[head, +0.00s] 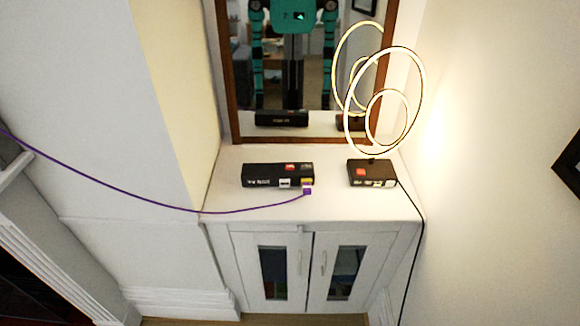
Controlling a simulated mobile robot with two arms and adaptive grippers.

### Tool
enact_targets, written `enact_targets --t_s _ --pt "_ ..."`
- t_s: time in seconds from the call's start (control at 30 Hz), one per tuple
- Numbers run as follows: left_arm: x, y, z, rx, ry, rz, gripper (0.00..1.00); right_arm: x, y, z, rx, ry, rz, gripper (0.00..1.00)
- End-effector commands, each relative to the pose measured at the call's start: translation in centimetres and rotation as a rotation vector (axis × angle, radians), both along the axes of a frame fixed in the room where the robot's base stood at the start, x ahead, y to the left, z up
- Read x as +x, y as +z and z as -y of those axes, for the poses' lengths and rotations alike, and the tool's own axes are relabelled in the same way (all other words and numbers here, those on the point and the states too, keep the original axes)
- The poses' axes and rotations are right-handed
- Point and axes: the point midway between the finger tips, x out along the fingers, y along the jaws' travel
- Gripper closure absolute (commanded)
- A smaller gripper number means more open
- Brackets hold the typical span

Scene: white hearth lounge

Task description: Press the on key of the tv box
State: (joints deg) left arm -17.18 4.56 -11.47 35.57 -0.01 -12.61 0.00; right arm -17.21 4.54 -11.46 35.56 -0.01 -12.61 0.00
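A long black box (262,177), which looks like the tv box, lies on the white cabinet top in front of the mirror. It has a red key (289,167) on its top with a dark key beside it, and white lettering on its front. A white socket and a yellow one sit at its front right. A purple plug (307,190) is at the yellow socket. The lettering is too small to read. Neither of my grippers is directly in view; the mirror shows only my reflected body and arms.
A ring lamp (421,110) stands to the right on a black base (357,180) with a red key. The purple cable (170,207) runs left across open space. The mirror (345,100) backs the white cabinet (225,205); a wall stands left. The cabinet's front strip is mostly clear.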

Motion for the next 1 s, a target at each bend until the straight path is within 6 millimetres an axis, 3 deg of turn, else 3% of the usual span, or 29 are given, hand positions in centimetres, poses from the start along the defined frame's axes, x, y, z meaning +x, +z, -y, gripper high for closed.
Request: enact_targets --t_s 0.07,0.7,1.0 --pt "0.01 0.00 0.01 0.000 0.000 0.000 0.17 0.01 0.00 0.01 0.000 0.000 0.000 0.46" --pt "-0.02 -0.01 0.00 0.000 0.000 0.000 1.00 0.00 0.00 0.02 0.000 0.000 0.000 0.46" --pt "-0.04 -0.01 -0.02 0.000 0.000 -0.001 1.00 0.00 -0.01 0.04 0.000 0.000 0.000 0.46"
